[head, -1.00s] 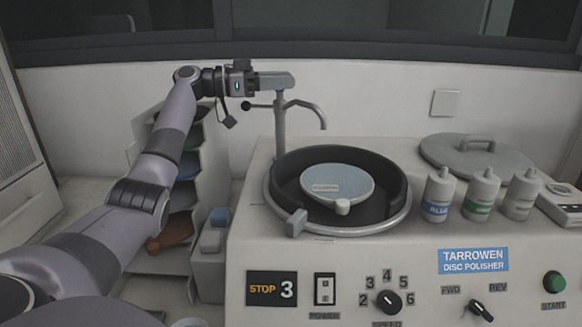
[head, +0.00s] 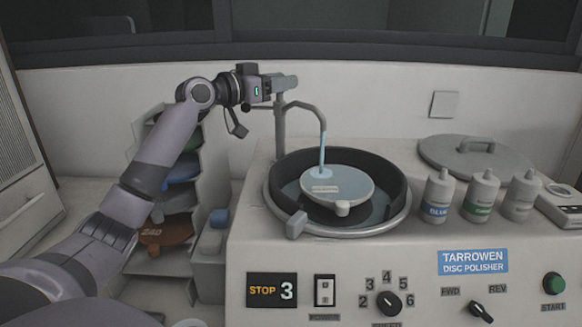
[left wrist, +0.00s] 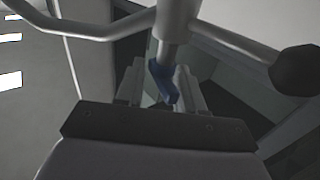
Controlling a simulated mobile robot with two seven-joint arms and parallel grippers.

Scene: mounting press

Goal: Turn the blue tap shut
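The blue tap (left wrist: 163,80) shows in the left wrist view as a small slanted blue lever under the metal pipe. My left gripper (head: 285,82) is at the top of the tap post (head: 280,130) and hides the blue lever in the head view. In the left wrist view its fingers stand apart, one on each side of the lever, with some gap visible; I cannot tell whether either touches it. Water (head: 322,152) runs from the curved spout (head: 312,108) onto the pale disc (head: 345,187) in the bowl. My right gripper is not in view.
A black-rimmed bowl (head: 392,190) sits on the polisher, with several bottles (head: 438,192) and a round lid (head: 462,150) to its right. A rod with a black ball (left wrist: 297,70) sticks out near my left gripper. A rack (head: 212,175) stands left of the polisher.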

